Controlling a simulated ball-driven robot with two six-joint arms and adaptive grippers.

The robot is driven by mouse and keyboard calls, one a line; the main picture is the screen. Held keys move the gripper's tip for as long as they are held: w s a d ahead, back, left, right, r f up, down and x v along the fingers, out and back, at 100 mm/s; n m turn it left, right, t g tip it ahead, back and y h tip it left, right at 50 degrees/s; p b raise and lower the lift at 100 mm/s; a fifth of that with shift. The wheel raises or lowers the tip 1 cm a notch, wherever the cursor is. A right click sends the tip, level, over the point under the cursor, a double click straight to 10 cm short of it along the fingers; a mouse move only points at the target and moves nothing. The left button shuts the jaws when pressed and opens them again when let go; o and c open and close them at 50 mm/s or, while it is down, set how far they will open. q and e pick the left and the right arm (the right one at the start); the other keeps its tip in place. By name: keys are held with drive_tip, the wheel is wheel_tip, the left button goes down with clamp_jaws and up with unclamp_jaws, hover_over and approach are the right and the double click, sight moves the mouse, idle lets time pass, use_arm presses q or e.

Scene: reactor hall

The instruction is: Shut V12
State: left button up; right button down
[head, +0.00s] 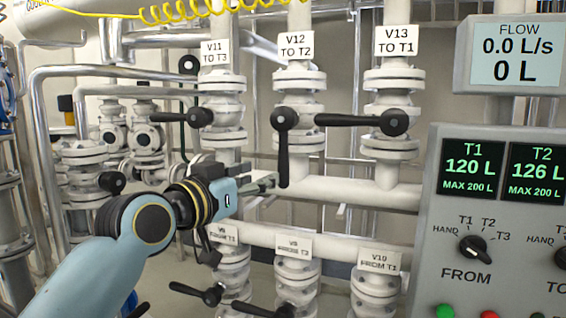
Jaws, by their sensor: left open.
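The V12 valve (305,84) is a white flanged valve on a vertical pipe, under a label reading "V12 TO T2" (296,45). Its black lever (284,158) hangs straight down from the round hub, in line with the pipe. My left gripper (268,183) comes in from the left, open and empty. Its fingertips are just left of the lever's lower end in the picture; I cannot tell if they touch it. My right gripper is not in view.
Levers of V11 (180,117) and V13 (350,120) point left, across their pipes; V13's reaches close to V12's hub. A horizontal pipe (345,190) runs behind the gripper. Lower valves include V10 (375,290). A control panel (500,225) and flow display (515,55) stand at right.

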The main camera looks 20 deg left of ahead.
sight(281, 172)
use_arm(q)
drive_tip(key=p+x, duration=0.1)
drive_tip(key=x, duration=0.8)
drive_tip(key=shift+w+d, duration=0.15)
drive_tip(key=shift+w, duration=0.1)
clamp_jaws()
drive_tip(key=shift+f, duration=0.1)
drive_tip(key=shift+w+d+f, duration=0.1)
drive_tip(key=shift+w+f, duration=0.1)
